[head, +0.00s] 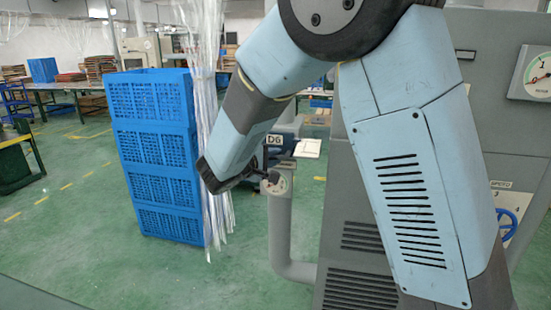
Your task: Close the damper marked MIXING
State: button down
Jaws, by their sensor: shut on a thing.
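A small dark lever sits at this plate. My gripper (262,173) reaches in from the left at the end of my light-blue arm and is shut on the lever. My wrist and the small size hide much of the grip and the lever's angle. I cannot read the word MIXING on any plate.
A tall stack of blue crates (152,150) and hanging clear plastic strips (210,90) stand left of the pipe. A grey machine cabinet (365,245) is close behind my arm. A blue handwheel (507,225) and a gauge (538,74) are at right.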

jog(key=c, duration=1.3)
grip_release()
jog(key=shift+w+d+f, duration=0.1)
jog(key=shift+w+f, duration=0.1)
jog(key=shift+w, duration=0.15)
jog(key=shift+o, duration=0.9)
jog(key=shift+s+r, duration=0.1)
jog(key=shift+s, duration=0.1)
jog(key=v, duration=1.3)
jog(key=shift+s+a, duration=0.2)
jog(key=shift+a, duration=0.05)
